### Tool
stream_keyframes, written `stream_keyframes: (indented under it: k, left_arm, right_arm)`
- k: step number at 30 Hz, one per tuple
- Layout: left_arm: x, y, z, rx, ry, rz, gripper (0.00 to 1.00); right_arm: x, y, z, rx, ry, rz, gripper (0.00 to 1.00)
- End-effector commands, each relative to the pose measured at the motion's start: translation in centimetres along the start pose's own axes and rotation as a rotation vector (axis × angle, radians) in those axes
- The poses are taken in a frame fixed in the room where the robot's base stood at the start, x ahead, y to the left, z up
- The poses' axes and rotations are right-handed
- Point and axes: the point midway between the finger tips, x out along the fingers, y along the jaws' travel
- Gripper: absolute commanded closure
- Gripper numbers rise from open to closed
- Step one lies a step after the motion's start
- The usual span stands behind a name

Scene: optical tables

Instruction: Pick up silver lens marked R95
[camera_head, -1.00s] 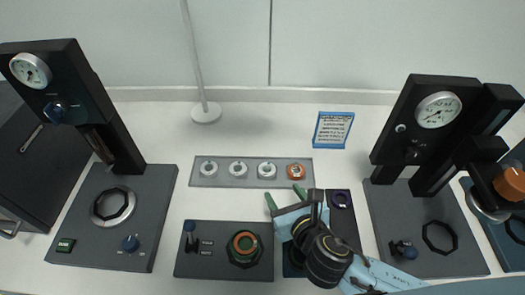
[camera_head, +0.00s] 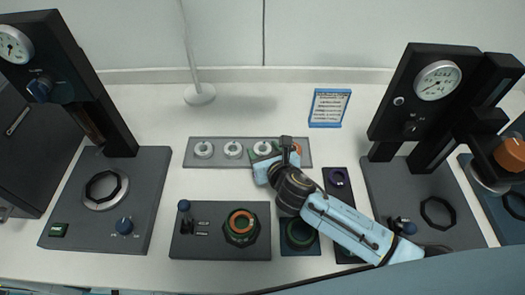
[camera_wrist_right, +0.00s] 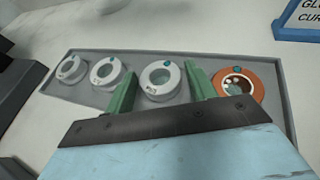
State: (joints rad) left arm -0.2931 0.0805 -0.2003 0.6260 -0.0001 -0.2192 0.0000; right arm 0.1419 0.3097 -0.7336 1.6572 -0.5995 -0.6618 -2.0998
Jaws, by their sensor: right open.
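Three silver ring lenses stand in a row on a grey tray (camera_head: 187,160): a left one (camera_head: 203,150), a middle one (camera_head: 233,150) and a third one (camera_wrist_right: 160,78). Their markings are too small to read, so I cannot tell which is R95. An orange ring lens (camera_wrist_right: 238,88) sits at the tray's right end. My right gripper (camera_wrist_right: 160,90) is open, its two green fingers on either side of the third silver lens in the right wrist view. I cannot tell whether they touch it. In the head view the right gripper (camera_head: 266,156) partly hides that lens. My left gripper is not in view.
A blue-framed sign (camera_head: 328,108) stands behind the tray to the right. A dark panel (camera_head: 190,245) with a green-and-orange ring lies in front. Tall dark gauge stations stand at left (camera_head: 60,85) and right (camera_head: 415,95).

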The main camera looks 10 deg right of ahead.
Motion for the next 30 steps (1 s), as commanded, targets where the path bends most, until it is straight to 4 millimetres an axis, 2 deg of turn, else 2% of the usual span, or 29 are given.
stream_keyframes:
  k: [7,15,23,26,30]
  left_arm:
    - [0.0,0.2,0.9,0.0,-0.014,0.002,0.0]
    - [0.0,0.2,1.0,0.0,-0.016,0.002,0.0]
    - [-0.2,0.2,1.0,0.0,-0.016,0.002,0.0]
    - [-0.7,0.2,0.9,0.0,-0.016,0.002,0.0]
    - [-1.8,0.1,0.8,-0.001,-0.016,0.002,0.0]
  right_arm:
    - [0.2,0.0,0.0,0.0,0.0,0.001,0.45]
    - [0.2,0.0,0.0,0.0,0.0,0.001,0.78]
    - [0.1,0.0,0.3,0.0,-0.001,0.001,0.79]
    - [-0.4,0.0,1.6,-0.001,-0.003,0.002,0.79]
    - [-1.5,0.0,4.3,-0.002,-0.005,0.002,0.79]
